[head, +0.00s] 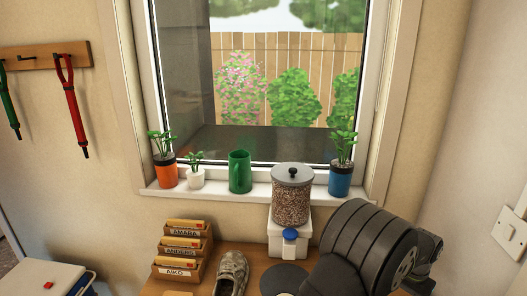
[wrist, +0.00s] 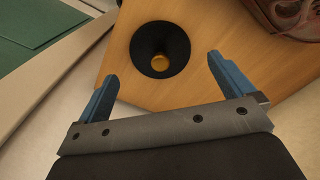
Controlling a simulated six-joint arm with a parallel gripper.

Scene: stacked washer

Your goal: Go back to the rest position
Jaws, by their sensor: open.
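My gripper (wrist: 162,70) shows in the wrist view with its two blue fingers wide apart. Nothing is between the fingertips that I can see them touch. Beyond them, a round black dish (wrist: 143,48) with a small orange-gold piece (wrist: 159,63) in its middle rests on the wooden top (wrist: 218,28). In the head view my dark arm fills the lower right, over the wooden top, and my fingers cannot be made out there.
Below stand a labelled letter rack (head: 180,258), a shoe (head: 231,274) and a white box (head: 283,247). Leashes hang left.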

